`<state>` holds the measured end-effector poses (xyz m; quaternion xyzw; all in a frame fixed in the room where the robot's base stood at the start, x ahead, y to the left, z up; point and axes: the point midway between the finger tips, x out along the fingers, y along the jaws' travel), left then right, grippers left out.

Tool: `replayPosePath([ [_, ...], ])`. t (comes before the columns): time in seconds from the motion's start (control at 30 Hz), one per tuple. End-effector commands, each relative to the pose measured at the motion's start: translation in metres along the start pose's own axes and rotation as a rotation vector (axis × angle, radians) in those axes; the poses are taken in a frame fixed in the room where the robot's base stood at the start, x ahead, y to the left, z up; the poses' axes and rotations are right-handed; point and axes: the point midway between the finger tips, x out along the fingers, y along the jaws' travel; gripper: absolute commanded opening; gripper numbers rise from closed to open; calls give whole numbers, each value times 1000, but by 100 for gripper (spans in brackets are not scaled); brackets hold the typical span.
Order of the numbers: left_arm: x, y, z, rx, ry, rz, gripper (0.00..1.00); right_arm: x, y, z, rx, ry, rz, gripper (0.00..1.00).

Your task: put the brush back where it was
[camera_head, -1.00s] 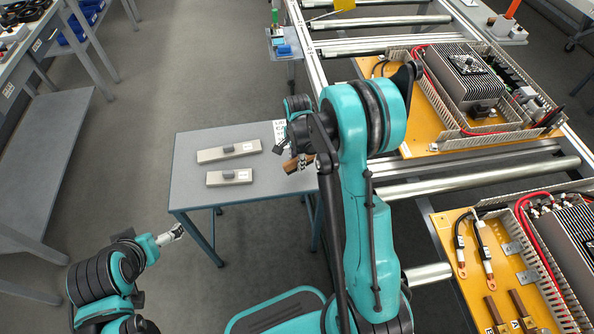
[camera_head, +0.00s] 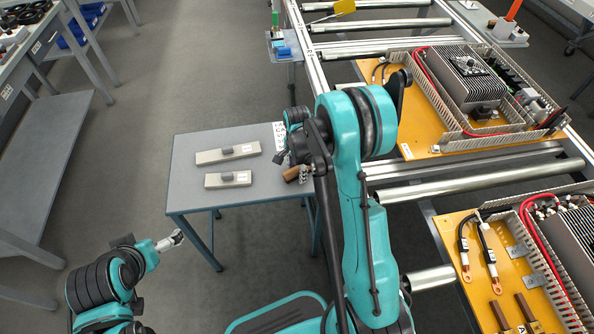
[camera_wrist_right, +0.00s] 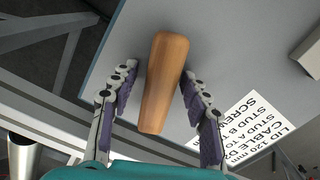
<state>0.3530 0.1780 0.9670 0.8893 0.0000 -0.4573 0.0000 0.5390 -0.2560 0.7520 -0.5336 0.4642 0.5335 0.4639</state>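The brush shows only as a brown wooden handle (camera_head: 291,174) at the right edge of the small grey table (camera_head: 208,200). In the right wrist view the handle (camera_wrist_right: 164,85) lies lengthwise between my right gripper's two fingers (camera_wrist_right: 158,100). The fingers are apart, with a clear gap on the handle's left side and a narrow one on its right. No bristles can be seen. In the head view my right gripper (camera_head: 292,167) is at the handle and partly covers it. My left gripper (camera_head: 171,240) is empty, low at the left, away from the table; its finger opening is too small to tell.
A printed label sheet (camera_wrist_right: 245,130) lies beside the handle. A roller conveyor (camera_head: 470,183) with orange wiring panels stands to the right.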

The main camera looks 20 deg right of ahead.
Motion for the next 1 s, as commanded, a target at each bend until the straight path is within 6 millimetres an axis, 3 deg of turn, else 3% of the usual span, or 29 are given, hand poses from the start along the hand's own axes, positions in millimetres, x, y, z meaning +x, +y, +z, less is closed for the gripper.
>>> replayPosePath([
  [0.27,-6,0,-4,0,0,0,100,-13,0,0,0,0,0,47],
  [0.63,-31,0,-22,0,0,0,100,-93,0,0,0,0,0,47],
  [1.0,-38,0,-27,0,0,0,100,-137,5,5,-53,7,-21,47],
])
